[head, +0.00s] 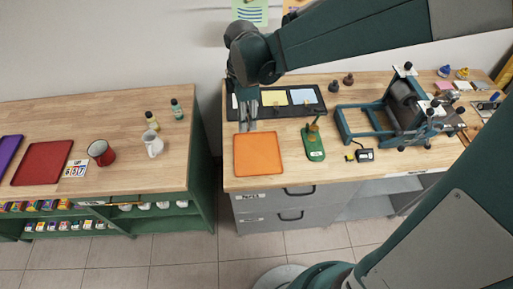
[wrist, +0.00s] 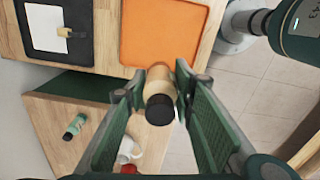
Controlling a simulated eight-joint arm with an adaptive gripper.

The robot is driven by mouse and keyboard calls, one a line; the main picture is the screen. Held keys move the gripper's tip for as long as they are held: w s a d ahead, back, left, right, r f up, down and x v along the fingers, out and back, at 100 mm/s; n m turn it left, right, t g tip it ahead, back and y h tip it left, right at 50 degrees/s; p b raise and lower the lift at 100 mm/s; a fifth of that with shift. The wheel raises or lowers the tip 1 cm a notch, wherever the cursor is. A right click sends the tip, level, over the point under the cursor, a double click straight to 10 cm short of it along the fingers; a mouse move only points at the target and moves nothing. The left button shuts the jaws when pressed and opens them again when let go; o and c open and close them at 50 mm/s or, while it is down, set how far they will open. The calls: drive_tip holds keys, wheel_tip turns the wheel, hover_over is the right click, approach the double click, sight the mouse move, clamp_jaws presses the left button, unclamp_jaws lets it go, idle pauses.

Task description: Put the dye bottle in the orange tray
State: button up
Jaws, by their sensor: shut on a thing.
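My gripper (head: 248,124) is shut on the dye bottle and points down near the back left part of the orange tray (head: 260,160). In the wrist view the dye bottle (wrist: 158,80) has a tan body and a black cap; it sits between the two green fingers of my gripper (wrist: 160,92). In the head view the fingers largely hide it. The orange tray (wrist: 160,35) lies flat on the right bench, and its visible surface is empty. I cannot tell the bottle's exact height above the bench.
A green stand (head: 315,150) is right of the tray, and a black board (head: 308,108) lies behind it. A gap separates the benches. The left bench holds a yellowish bottle (head: 152,121), a teal bottle (head: 177,109), a white jug (head: 153,144) and a red mug (head: 102,153).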

drive_tip(key=s+d+f, duration=0.3)
drive_tip(key=d+f, duration=0.1)
drive_tip(key=f, duration=0.2)
drive_tip(key=shift+s, duration=0.3)
idle(0.3)
idle(0.4)
drive_tip(key=shift+f+b, duration=0.35)
drive_tip(key=shift+f, duration=2.55)
drive_tip(key=shift+f, duration=0.15)
drive_tip(key=shift+f, duration=1.95)
drive_tip(key=shift+f+b, duration=0.15)
drive_tip(key=shift+b, duration=0.25)
